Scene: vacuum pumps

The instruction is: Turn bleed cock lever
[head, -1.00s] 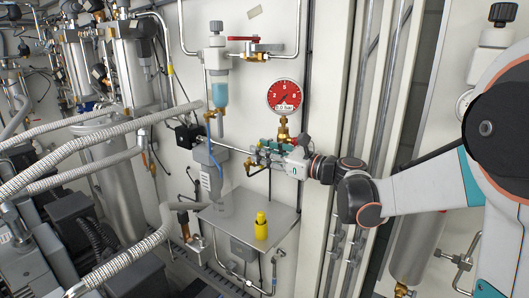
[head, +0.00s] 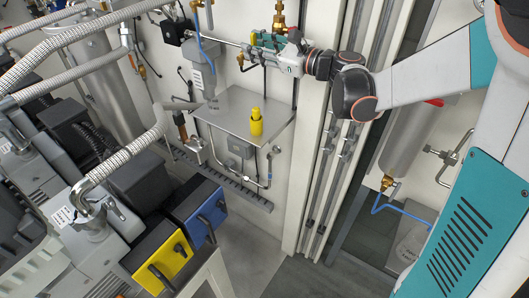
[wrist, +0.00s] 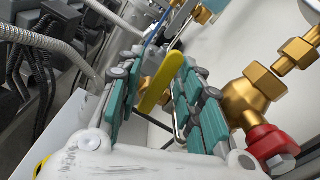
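The bleed cock's yellow lever (wrist: 160,84) shows in the wrist view, slanting up to the right between my two teal-padded fingers. My gripper (wrist: 158,72) is open around it, with visible gaps beside the lever. Whether either pad touches the lever I cannot tell. In the head view my gripper (head: 258,42) is at the wall pipework near the top, above a small metal shelf (head: 225,105). The lever is hidden there by my fingers.
A brass fitting (wrist: 248,95) with a red part (wrist: 272,142) stands close to the right finger. A yellow bottle-like object (head: 256,122) stands on the shelf below my gripper. Yellow (head: 160,265) and blue (head: 200,215) boxes and ribbed hoses are at lower left. Floor shows at bottom centre.

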